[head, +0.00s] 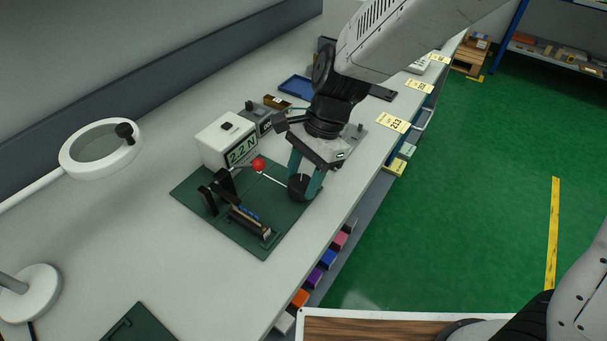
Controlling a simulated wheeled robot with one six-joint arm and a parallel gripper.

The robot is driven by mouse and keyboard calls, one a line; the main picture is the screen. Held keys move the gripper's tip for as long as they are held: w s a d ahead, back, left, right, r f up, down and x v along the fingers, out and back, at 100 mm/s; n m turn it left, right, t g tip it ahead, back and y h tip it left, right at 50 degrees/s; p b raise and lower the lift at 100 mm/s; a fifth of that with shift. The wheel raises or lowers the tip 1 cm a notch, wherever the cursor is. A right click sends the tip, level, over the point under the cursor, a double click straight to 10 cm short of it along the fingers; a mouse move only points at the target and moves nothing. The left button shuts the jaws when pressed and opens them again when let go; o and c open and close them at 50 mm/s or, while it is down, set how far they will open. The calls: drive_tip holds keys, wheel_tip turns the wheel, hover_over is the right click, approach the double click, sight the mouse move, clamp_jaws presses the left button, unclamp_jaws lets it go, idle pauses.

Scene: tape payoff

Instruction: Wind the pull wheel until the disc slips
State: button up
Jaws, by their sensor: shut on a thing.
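My gripper (305,176) points down over the green mat (187,192), its greenish fingers shut on the dark pull wheel (300,190) near the mat's right side. A thin white line runs from the wheel up and left to a red ball (258,164). A white force gauge box (226,141) stands behind, its display (241,151) reading 2.2 N. A black stand (219,190) with a dark bar-like part (249,222) is on the mat, left of the wheel. I cannot make out the disc for certain.
A magnifier lamp (132,146) stands at the left, with its round white base (30,292) on the bench. A blue tray (296,88) and small dark boxes lie behind the gauge. Coloured bins (328,258) line the bench front.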

idle(0.3)
drive_tip(key=o, duration=1)
drive_tip(key=v, duration=0.7)
drive_tip(key=shift+r, duration=0.35)
drive_tip(key=shift+d, duration=0.1)
